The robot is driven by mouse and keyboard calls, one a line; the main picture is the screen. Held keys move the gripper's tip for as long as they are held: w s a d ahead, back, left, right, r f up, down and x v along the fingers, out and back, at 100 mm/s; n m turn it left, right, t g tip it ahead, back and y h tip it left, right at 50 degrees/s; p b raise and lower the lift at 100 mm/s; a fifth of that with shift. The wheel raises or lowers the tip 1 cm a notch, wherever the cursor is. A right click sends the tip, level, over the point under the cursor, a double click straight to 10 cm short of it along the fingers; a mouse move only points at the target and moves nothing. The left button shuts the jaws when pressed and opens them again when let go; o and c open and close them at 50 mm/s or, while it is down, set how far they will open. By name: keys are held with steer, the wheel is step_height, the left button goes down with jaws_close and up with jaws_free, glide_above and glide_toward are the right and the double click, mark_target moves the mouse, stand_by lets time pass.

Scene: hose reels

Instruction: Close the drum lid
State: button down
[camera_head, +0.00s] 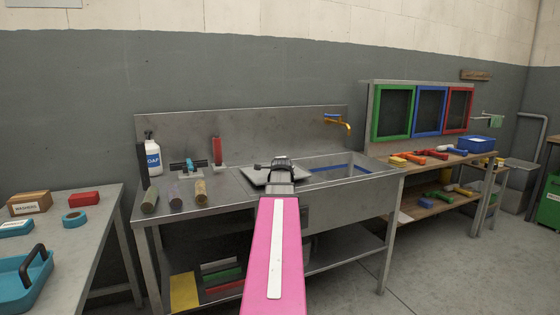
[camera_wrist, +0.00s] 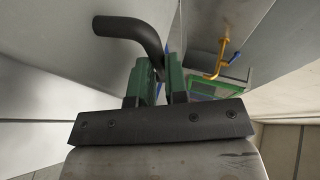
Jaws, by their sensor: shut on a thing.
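My gripper (camera_head: 281,165) is at the end of my pink arm, over the sink bench. In the wrist view its green fingers (camera_wrist: 162,78) are shut on a black curved handle (camera_wrist: 125,27). The handle appears to belong to a flat grey plate (camera_head: 255,177), which seems to be the lid. The plate lies by the left end of the sink basin, partly hidden by my gripper. A broad grey surface (camera_wrist: 60,70) fills the left of the wrist view. I cannot clearly make out a drum, or how far the plate is tilted.
The sink basin (camera_head: 350,168) with an orange tap (camera_head: 340,124) is to the right. A soap bottle (camera_head: 153,158) and several rollers stand on the left of the bench. A table (camera_head: 90,237) with a blue tray (camera_head: 25,284) is far left. A tool bench is at right.

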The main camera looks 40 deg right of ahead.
steer(key=shift+s+a+f, duration=0.1)
steer(key=shift+s+f, duration=0.1)
steer(key=shift+f, duration=0.55)
steer(key=shift+s+a+f, duration=0.1)
steer(key=shift+s+f, duration=0.05)
steer(key=shift+f, duration=0.55)
steer(key=c, duration=1.1)
jaws_free()
steer(key=shift+f, duration=0.1)
steer(key=shift+s, duration=0.1)
steer(key=v, duration=1)
steer(key=shift+s+a+r, duration=0.15)
steer(key=shift+s+r, duration=0.05)
steer(key=shift+r, duration=0.2)
